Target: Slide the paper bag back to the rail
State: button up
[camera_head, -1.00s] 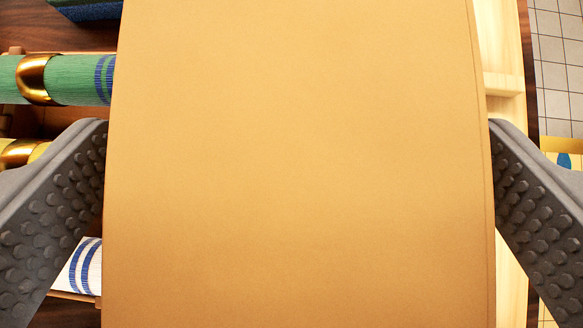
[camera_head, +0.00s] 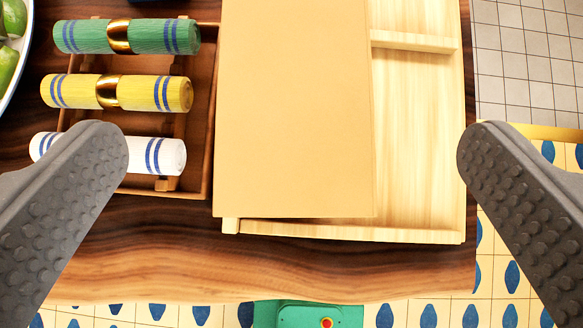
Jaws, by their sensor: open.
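The paper bag (camera_head: 295,110) is a plain tan shape at the upper middle of the view, its top cut off by the picture edge. It covers the left part of a pale wooden tray (camera_head: 420,140); a raised strip of the tray, perhaps the rail (camera_head: 413,41), shows to the bag's right. My gripper (camera_head: 292,145) is wide open and empty. Its two grey studded fingers stand left and right of the bag, apart from it. The left finger overlaps the napkin box in the view.
A brown wooden box (camera_head: 210,120) left of the bag holds rolled green (camera_head: 90,37), yellow (camera_head: 75,91) and white (camera_head: 168,157) napkins. A plate with limes (camera_head: 10,60) is at the upper left. The table (camera_head: 300,265) is bare in front; patterned floor lies beyond its edges.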

jog(key=shift+v, duration=1)
jog(key=s+d+r+t+b, duration=0.1)
jog(key=s+d+r+t, duration=0.1)
jog(key=s+r, duration=0.4)
jog(key=s+d+r+t, duration=0.2)
jog(key=s+d+r, duration=0.2)
jog(key=r, duration=0.8)
jog(key=s+d+r+t+b, duration=0.1)
jog(key=s+d+r+t, duration=0.1)
jog(key=s+r, duration=0.6)
jog(key=shift+s+d+r+m+b, duration=0.3)
jog(key=shift+d+r, duration=0.2)
jog(key=shift+d, duration=0.35)
